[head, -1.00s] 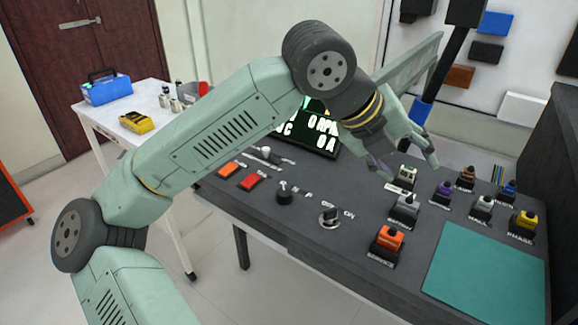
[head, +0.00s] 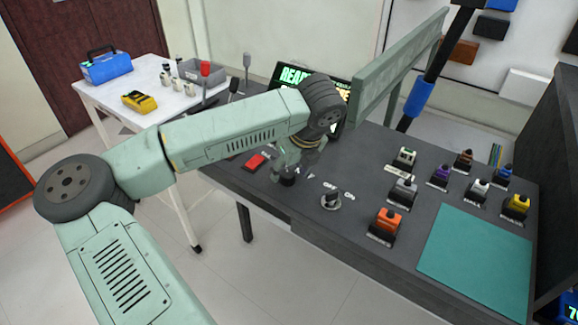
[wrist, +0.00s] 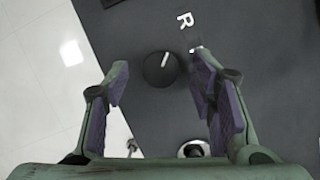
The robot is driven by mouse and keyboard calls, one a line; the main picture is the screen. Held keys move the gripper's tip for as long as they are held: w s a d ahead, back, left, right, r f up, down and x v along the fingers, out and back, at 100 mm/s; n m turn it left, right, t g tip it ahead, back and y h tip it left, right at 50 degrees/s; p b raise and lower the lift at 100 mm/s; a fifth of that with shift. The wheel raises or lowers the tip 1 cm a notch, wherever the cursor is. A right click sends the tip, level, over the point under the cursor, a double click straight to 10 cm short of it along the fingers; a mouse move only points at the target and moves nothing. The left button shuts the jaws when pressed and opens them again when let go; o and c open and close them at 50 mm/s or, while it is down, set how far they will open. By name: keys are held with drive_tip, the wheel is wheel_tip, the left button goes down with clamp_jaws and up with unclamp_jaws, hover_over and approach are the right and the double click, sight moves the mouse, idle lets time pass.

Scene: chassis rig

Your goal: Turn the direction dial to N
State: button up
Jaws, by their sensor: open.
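The direction dial is a round black knob with a white pointer line, seen in the wrist view (wrist: 158,72). Its pointer line slants up and slightly right, towards the white letter R (wrist: 185,20). Another white mark shows beside the right finger, mostly hidden. My gripper (wrist: 159,78) is open and empty, with purple-padded fingers either side of the dial and clear gaps to it in the picture. In the head view my gripper (head: 298,158) is above the dial (head: 288,180), whose upper part it hides; I cannot tell their exact height gap.
An OFF/ON rotary switch (head: 331,202) sits right of the dial, and a red button (head: 256,161) to its left. Several coloured connector blocks, one orange (head: 387,222), stand further right, by a teal mat (head: 475,262). A display (head: 290,74) stands behind my arm.

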drive_tip(key=shift+w+a+f, duration=0.1)
drive_tip(key=shift+w+f, duration=0.1)
drive_tip(key=shift+f, duration=0.3)
drive_tip(key=c, duration=1.1)
